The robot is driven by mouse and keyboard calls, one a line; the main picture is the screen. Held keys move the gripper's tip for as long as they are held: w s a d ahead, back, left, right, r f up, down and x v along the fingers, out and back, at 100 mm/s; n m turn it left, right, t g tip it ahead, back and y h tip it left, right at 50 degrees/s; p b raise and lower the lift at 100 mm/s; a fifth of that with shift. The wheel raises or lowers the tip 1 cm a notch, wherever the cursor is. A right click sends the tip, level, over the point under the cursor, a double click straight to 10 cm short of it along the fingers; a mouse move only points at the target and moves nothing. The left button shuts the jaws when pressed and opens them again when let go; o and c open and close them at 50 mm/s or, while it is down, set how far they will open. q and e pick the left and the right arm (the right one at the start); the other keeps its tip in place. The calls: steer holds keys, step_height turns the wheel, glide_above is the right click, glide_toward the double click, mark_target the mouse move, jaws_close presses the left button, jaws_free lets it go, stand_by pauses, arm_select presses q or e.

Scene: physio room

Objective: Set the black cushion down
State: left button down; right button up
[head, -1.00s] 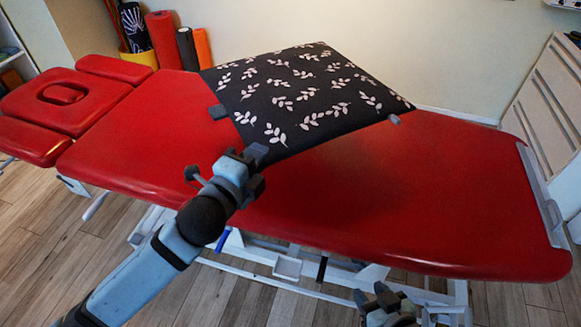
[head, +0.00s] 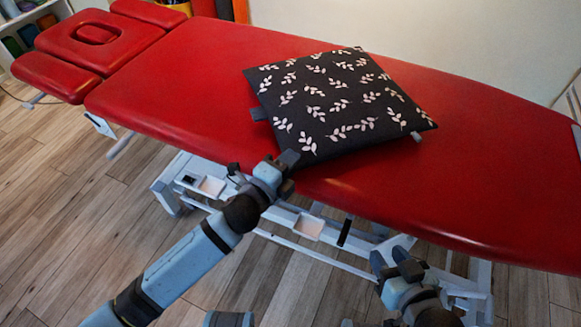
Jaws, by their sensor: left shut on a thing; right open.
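The black cushion (head: 338,98) with pale leaf sprigs is over the middle of the red treatment table (head: 205,75) and appears to lie flat on it. Small grey tabs stick out at its left and right edges. My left gripper (head: 287,160) is shut on the cushion's near-left corner, at the table's near edge. The fingers partly hide that corner. My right gripper (head: 391,262) is open and empty, below and in front of the table's near edge, apart from the cushion.
The table's red headrest (head: 98,33) is at the upper left. Bare red surface lies left and right of the cushion. The white table frame (head: 290,222) shows under the near edge. A shelf (head: 18,30) stands at the far left.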

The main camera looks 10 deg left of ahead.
arm_select(q)
steer(key=shift+f, duration=0.95)
steer(key=shift+r, duration=0.1)
arm_select(e)
steer(key=shift+w+a+r+t+y, duration=0.15)
steer(key=shift+w+a+r+t, duration=0.1)
steer(key=shift+r, duration=0.25)
steer(key=shift+w+a+r+t+y, duration=0.15)
steer(key=shift+w+a+r, duration=0.1)
steer(key=shift+r, duration=0.25)
arm_select(q)
steer(key=c, duration=1.6)
jaws_free()
steer(key=shift+f, duration=0.25)
steer(key=o, duration=0.4)
